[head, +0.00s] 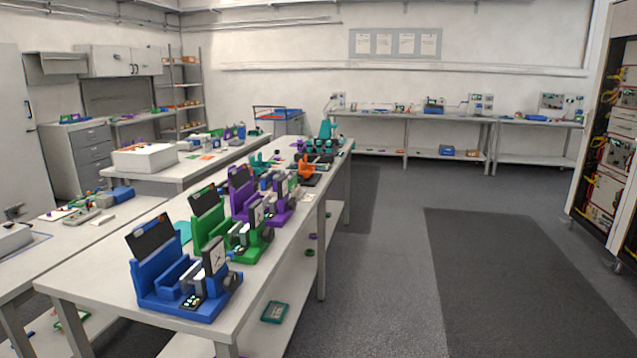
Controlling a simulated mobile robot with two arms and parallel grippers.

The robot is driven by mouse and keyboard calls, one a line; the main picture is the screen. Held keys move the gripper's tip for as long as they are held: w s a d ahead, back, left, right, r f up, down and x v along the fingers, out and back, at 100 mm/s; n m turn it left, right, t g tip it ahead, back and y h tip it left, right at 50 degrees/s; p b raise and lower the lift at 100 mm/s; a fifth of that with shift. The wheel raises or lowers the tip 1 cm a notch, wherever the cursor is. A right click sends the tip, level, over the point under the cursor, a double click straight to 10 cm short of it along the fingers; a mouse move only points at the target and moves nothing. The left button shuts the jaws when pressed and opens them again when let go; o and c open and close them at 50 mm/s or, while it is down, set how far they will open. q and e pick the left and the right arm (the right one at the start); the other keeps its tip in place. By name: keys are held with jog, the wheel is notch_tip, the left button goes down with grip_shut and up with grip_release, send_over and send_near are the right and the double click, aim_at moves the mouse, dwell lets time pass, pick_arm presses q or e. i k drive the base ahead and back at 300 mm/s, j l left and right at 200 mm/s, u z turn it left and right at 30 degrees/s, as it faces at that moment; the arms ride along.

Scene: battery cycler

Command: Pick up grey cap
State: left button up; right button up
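I cannot make out a grey cap for certain; the small things on the benches are too small to tell. On the near bench (95,284) stand a blue device (178,284), a green device (222,235) behind it and a purple device (245,198) further back. Each has a dark tilted panel and small parts at its front right. An orange part (307,170) and teal parts (325,133) sit toward the far end. Neither of my grippers is in view.
A second bench at left holds a white box (145,158). Long benches (375,117) line the back wall. An open rack (609,140) stands at right. The grey floor (395,230) right of the near bench is clear, with a dark mat (510,280).

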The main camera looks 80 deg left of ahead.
aim_at(268, 173)
jog(key=u, duration=3)
